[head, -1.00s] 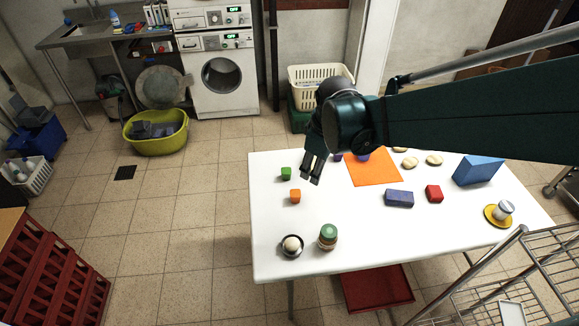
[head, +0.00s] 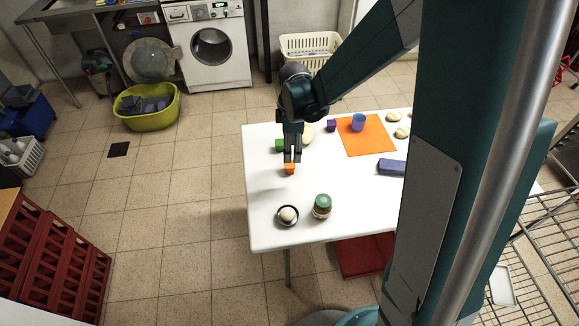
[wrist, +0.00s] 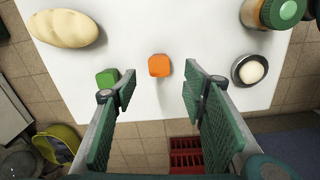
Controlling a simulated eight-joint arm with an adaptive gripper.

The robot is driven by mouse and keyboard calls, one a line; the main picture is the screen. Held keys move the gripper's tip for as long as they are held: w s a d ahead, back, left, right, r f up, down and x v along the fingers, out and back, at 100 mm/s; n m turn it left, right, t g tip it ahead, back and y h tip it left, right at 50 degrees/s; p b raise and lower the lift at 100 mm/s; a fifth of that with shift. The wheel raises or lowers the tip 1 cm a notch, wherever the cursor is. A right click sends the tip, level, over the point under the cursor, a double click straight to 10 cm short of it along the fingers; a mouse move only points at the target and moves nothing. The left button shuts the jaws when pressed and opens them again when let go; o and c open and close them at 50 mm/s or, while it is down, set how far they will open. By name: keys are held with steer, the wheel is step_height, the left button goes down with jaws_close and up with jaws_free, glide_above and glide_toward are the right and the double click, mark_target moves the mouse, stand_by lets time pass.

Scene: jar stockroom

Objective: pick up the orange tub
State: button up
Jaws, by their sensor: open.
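The orange tub (head: 290,169) is a small rounded block-like tub on the white table, near its left edge. In the wrist view the orange tub (wrist: 159,66) stands upright beyond my fingertips, roughly midway between them. My gripper (head: 292,158) points down above it and overlaps its far side in the head view. In the wrist view my gripper (wrist: 158,88) is open with nothing between its fingers. I cannot tell the exact height gap.
A green tub (wrist: 107,78) stands close by, beside one finger. A bread loaf (wrist: 62,28), a dark bowl (head: 288,223) with a pale ball and a green-lidded jar (head: 322,206) are on the white table (head: 268,238). An orange mat (head: 366,146) bears a blue cup (head: 358,122).

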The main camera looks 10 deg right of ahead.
mark_target(290, 164)
steer(key=shift+w+a+f+n, duration=0.2)
steer(key=shift+f+n, duration=0.05)
steer(key=shift+f, duration=0.45)
steer(key=shift+w+a+f+n, duration=0.15)
steer(key=shift+w+f+n, duration=0.1)
steer(key=shift+f, duration=0.4)
steer(key=shift+f, duration=1.3)
steer(key=shift+s+f+b, duration=0.1)
steer(key=shift+f+b, duration=0.8)
steer(key=shift+f, duration=1.7)
steer(key=c, duration=1)
steer(key=shift+r, duration=0.15)
